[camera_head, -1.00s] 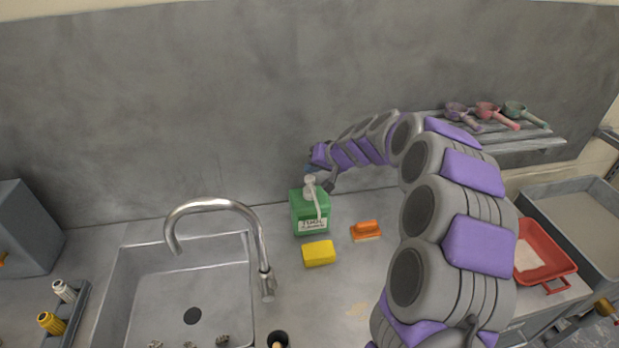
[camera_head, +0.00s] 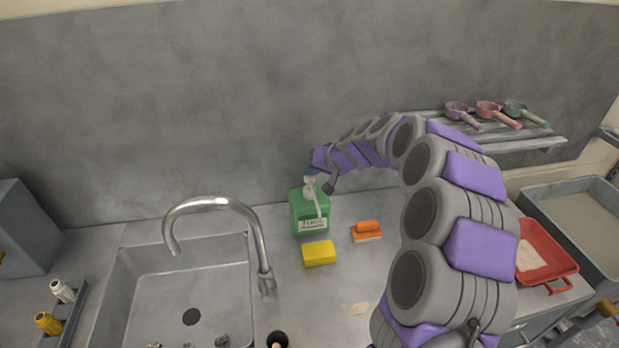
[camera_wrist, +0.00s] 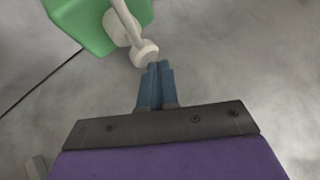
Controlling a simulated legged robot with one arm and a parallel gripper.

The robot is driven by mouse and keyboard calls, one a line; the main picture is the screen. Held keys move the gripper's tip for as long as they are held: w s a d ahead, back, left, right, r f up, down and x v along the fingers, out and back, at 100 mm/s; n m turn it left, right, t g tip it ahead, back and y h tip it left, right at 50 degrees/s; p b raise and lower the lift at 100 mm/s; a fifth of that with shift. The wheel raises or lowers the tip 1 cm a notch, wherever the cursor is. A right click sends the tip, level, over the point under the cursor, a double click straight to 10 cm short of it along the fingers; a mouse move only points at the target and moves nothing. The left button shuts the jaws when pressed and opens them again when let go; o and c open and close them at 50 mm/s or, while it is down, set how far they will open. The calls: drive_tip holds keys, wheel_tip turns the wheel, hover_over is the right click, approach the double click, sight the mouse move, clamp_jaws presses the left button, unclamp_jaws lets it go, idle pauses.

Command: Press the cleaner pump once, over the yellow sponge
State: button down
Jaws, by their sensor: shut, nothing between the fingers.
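The yellow sponge (camera_head: 319,253) lies on the counter just in front of the bottle, below the spout. My gripper (camera_head: 310,171) is at the top of the pump in the head view. In the wrist view, my gripper's blue fingers (camera_wrist: 158,67) are together and empty, with their tips close by the white pump head (camera_wrist: 145,52). I cannot tell whether they touch it. The green bottle (camera_wrist: 88,22) shows at the top left there.
An orange-handled brush (camera_head: 367,231) lies right of the sponge. The sink (camera_head: 180,285) with its curved tap (camera_head: 258,240) is at the left. Scoops (camera_head: 488,110) sit on a wall shelf, and a red tray (camera_head: 545,255) is at the right.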

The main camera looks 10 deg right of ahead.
drive_tip(key=shift+f+b, duration=0.55)
drive_tip(key=shift+f, duration=0.25)
idle(0.5)
drive_tip(key=shift+r, duration=0.15)
idle(0.3)
drive_tip(key=shift+r+p, duration=0.75)
drive_tip(key=shift+r, duration=0.45)
drive_tip(key=shift+r+p, duration=1.35)
drive_tip(key=shift+r, duration=1.25)
drive_tip(key=shift+f, duration=0.1)
drive_tip(key=shift+a, duration=0.1)
